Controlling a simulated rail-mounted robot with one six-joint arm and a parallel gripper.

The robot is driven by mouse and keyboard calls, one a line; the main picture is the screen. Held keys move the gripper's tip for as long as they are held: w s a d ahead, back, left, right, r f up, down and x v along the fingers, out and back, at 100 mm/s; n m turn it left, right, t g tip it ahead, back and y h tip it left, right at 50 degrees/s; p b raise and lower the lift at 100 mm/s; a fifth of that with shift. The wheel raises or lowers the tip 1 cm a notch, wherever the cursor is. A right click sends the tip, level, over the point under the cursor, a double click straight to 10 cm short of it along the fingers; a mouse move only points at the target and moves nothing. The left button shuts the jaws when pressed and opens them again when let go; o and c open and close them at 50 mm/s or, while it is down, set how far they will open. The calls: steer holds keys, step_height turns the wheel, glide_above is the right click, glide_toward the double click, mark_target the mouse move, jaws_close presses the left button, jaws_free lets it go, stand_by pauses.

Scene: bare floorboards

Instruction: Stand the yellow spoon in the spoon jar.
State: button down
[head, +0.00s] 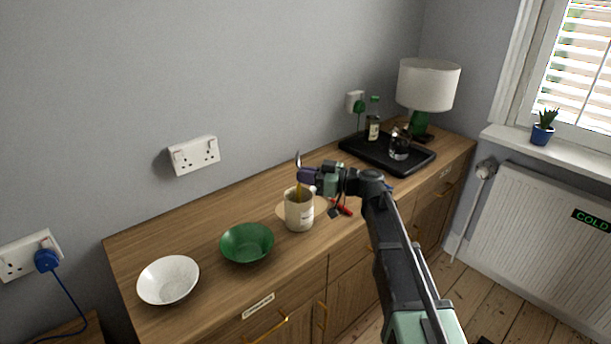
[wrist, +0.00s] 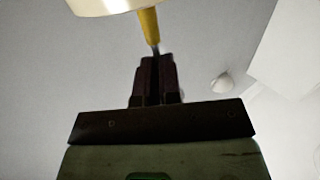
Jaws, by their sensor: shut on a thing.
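The spoon jar (head: 299,214) is a cream pot standing upright on the wooden sideboard. My gripper (head: 308,177) is just above its mouth, shut on the yellow spoon (head: 298,190). The spoon is nearly upright, its yellow handle pointing down and its grey metal end sticking up above the jaws. The yellow part shows at the jar's mouth, and its lower end is hidden by the jar. In the wrist view the jaws (wrist: 155,72) grip the spoon's metal neck, and the yellow handle (wrist: 149,25) runs behind the jar's cream edge (wrist: 105,5).
A green bowl (head: 247,243) and a white bowl (head: 168,280) stand left of the jar. A red item (head: 341,208) lies right of it. A black tray (head: 412,162) with a bottle (head: 373,125) and glass (head: 399,148), and a lamp (head: 428,85), stand further right.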

steer(key=shift+f, duration=0.2)
steer(key=c, duration=1.2)
jaws_free()
steer(key=shift+d, duration=0.1)
steer(key=v, duration=1)
steer(key=shift+d, duration=0.3)
steer(key=shift+s, duration=0.1)
